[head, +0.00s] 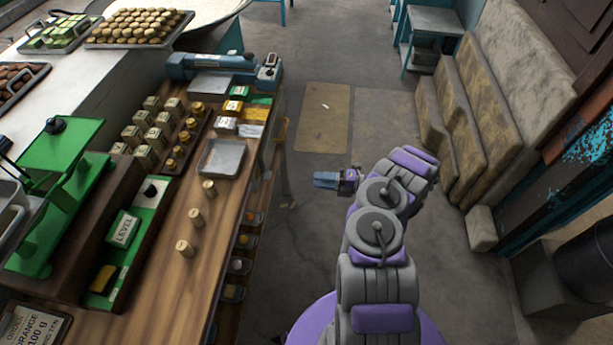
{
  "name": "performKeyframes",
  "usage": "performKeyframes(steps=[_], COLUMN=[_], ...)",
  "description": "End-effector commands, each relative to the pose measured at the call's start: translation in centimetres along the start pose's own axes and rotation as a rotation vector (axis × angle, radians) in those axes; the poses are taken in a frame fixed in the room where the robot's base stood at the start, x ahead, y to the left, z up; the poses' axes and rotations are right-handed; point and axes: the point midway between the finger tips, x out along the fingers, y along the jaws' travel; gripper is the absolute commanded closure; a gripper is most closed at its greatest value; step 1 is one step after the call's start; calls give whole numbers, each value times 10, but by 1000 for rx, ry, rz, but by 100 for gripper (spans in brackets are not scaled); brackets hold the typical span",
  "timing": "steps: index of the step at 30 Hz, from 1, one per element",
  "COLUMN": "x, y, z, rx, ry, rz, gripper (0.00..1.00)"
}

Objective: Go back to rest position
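My gripper (326,180) is at the end of my purple and grey arm, right of the wooden counter (215,235). It points left and hangs over the open floor, apart from the counter. Its blue fingers look close together, but they are too small to tell whether they are open or shut. I see nothing clearly held in it. My arm is folded, with its links stacked above my purple base at the bottom of the picture.
The counter holds several small cylinders (196,217), a grey tray (222,157) and a green scale (62,180). The floor (375,125) between counter and steps is mostly clear.

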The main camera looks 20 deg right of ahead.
Motion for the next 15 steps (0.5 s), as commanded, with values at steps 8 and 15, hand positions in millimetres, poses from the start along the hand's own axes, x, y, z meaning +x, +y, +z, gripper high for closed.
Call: performKeyframes(steps=[8,15], x=[-20,-20], y=[0,-1], z=[2,1], rx=[-1,-1], ry=[0,1], rz=[-3,-2], gripper=[66,66])
